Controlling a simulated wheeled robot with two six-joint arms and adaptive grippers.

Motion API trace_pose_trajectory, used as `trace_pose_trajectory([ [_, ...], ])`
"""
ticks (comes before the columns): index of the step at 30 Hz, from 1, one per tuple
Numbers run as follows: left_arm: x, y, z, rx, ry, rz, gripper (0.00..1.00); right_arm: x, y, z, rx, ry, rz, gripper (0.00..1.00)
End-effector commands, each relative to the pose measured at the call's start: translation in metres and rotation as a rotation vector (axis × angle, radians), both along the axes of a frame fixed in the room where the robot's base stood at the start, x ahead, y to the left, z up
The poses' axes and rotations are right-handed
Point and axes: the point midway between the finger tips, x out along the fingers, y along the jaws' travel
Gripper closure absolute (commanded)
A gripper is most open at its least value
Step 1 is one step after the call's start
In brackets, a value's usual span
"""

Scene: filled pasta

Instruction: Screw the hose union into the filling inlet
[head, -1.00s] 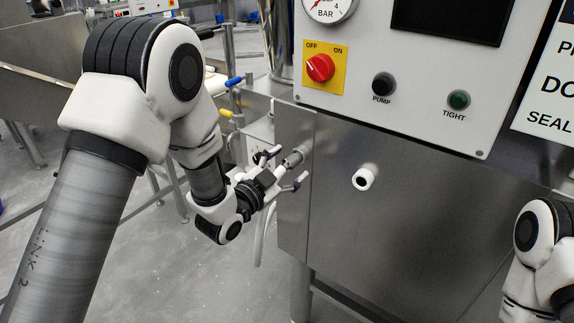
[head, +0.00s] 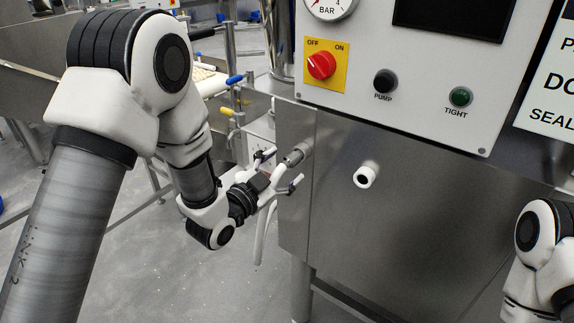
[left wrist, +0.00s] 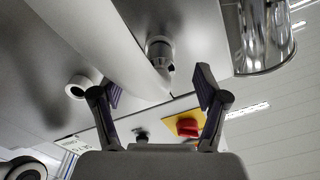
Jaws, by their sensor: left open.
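The hose union (head: 297,154) is a grey metal fitting at the left part of the steel machine front. It also shows in the left wrist view (left wrist: 160,48), against the panel, with the white hose (left wrist: 118,40) running to it. The filling inlet behind it is hidden, so I cannot tell how far the union is screwed in. My left gripper (head: 278,170) is open in front of the union, its fingers apart on either side of the hose and not touching the union. In the left wrist view the open fingers (left wrist: 157,92) are short of the union.
A white stub with a dark opening (head: 366,175) sticks out of the machine front to the right. Above are a red switch (head: 321,66), a black pump button (head: 385,81) and a dark green tight lamp (head: 460,97). The hose hangs below the gripper (head: 260,235).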

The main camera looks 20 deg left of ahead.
Motion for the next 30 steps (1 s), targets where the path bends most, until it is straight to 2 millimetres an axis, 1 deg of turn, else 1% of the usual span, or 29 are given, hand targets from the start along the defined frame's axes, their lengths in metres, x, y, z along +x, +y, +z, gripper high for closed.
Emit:
trace_pose_trajectory([
  [12, -0.038, 0.014, -0.002, -0.002, 0.002, 0.002, 0.26, 0.000, 0.000, -0.011, 0.000, 0.000, 0.000, 0.60],
  [15, -0.044, 0.016, -0.001, -0.001, 0.000, 0.001, 0.26, 0.000, 0.000, -0.012, 0.000, 0.000, 0.000, 0.60],
  [25, -0.046, 0.017, 0.002, 0.000, 0.000, 0.000, 0.26, 0.000, 0.000, -0.012, 0.000, 0.000, 0.000, 0.60],
  [28, -0.046, 0.017, 0.012, 0.000, -0.002, 0.000, 0.26, 0.000, 0.000, -0.012, 0.000, 0.000, 0.000, 0.60],
  [30, -0.046, 0.017, 0.026, 0.000, -0.005, 0.000, 0.26, 0.000, 0.000, -0.012, 0.000, 0.000, 0.000, 0.60],
])
